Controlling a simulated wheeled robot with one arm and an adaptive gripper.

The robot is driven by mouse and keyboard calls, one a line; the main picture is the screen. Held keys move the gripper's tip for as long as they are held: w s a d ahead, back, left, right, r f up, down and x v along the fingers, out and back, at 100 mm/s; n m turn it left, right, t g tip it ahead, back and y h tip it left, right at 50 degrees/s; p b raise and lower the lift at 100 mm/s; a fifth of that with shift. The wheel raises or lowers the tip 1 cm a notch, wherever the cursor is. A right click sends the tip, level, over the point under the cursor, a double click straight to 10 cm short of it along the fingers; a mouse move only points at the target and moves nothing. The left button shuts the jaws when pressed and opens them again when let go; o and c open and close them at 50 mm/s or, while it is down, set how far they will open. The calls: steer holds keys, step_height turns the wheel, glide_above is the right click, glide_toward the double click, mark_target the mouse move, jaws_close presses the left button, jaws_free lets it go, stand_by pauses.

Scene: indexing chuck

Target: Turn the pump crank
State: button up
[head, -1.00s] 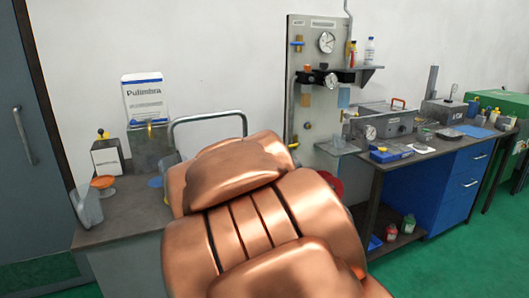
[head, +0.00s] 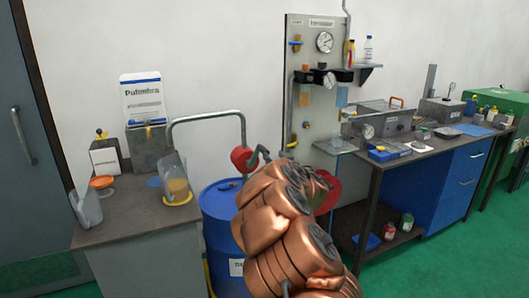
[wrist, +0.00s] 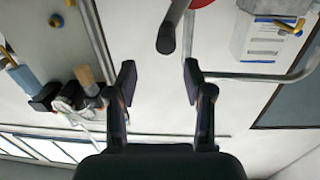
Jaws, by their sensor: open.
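The pump has a red body (head: 241,158) above a blue drum (head: 218,208), with a grey bent pipe (head: 205,116). Its dark crank (head: 260,152) shows just right of the red body, partly hidden by my copper arm. In the wrist view, the crank's dark grey handle (wrist: 168,35) points toward the gap between my fingers, with a bit of the red body (wrist: 202,3) at the top edge. My gripper (wrist: 158,80) is open and empty, its fingertips apart and short of the handle. In the head view my gripper is hidden by my arm.
A clear jug (head: 174,180) stands on the left bench (head: 130,215) below the pipe. A grey panel with gauges (head: 310,90) stands behind the arm. A workbench (head: 420,153) with instruments is at the right. Green floor is free in front.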

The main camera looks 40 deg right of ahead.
mark_target(265, 151)
steer(key=shift+f+y, duration=0.3)
steer(key=shift+f, duration=0.1)
steer(key=shift+t+y, duration=0.3)
steer(key=shift+p+x, duration=0.75)
steer(key=shift+x, duration=3.2)
steer(key=shift+a, duration=0.15)
steer(key=shift+f, duration=0.1)
jaws_close()
